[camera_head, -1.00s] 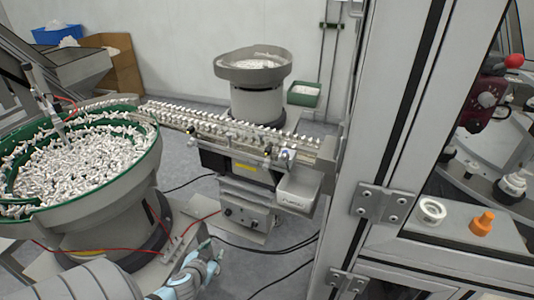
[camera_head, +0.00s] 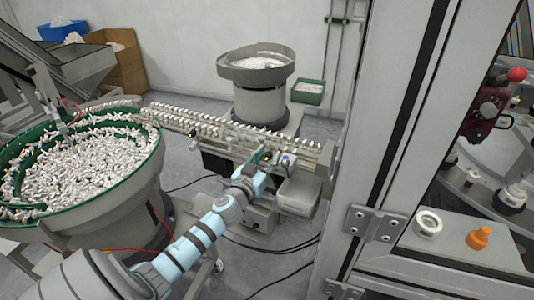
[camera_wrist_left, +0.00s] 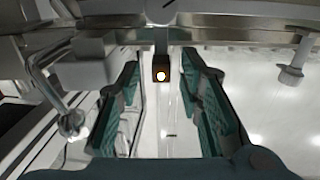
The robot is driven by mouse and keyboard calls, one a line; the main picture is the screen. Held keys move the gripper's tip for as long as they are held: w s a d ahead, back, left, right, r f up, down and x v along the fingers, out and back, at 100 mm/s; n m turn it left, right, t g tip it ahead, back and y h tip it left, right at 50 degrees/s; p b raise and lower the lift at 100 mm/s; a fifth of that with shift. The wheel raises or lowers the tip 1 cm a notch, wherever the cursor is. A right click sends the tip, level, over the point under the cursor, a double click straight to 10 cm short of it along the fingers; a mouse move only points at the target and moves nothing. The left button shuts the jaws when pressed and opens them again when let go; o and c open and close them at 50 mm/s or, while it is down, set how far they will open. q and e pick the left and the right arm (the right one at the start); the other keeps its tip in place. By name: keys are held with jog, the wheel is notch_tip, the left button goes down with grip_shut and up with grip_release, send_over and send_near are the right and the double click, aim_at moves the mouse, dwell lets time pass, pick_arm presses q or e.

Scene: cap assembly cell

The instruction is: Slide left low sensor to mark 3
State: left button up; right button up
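My left gripper (camera_head: 264,156) is at the front side of the linear feed rail (camera_head: 225,128), near its right end. In the left wrist view its two green-padded fingers (camera_wrist_left: 166,95) are spread apart. A small dark sensor block (camera_wrist_left: 161,72) with a bright lit spot sits between the fingertips, below the rail edge, with a visible gap on each side. I cannot make out this sensor in the head view, where the gripper covers that area. No numbered marks are legible. My right gripper is not in view.
A green-rimmed bowl full of white parts (camera_head: 80,225) stands at the left. A grey bin (camera_head: 298,196) hangs below the rail's right end. In the left wrist view a metal fitting (camera_wrist_left: 72,122) is left of the fingers and a knob (camera_wrist_left: 290,75) is right.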

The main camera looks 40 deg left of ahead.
pick_arm(q)
jog(key=shift+a, duration=0.1)
jog(key=shift+c, duration=0.4)
jog(key=shift+w, duration=0.15)
grip_shut()
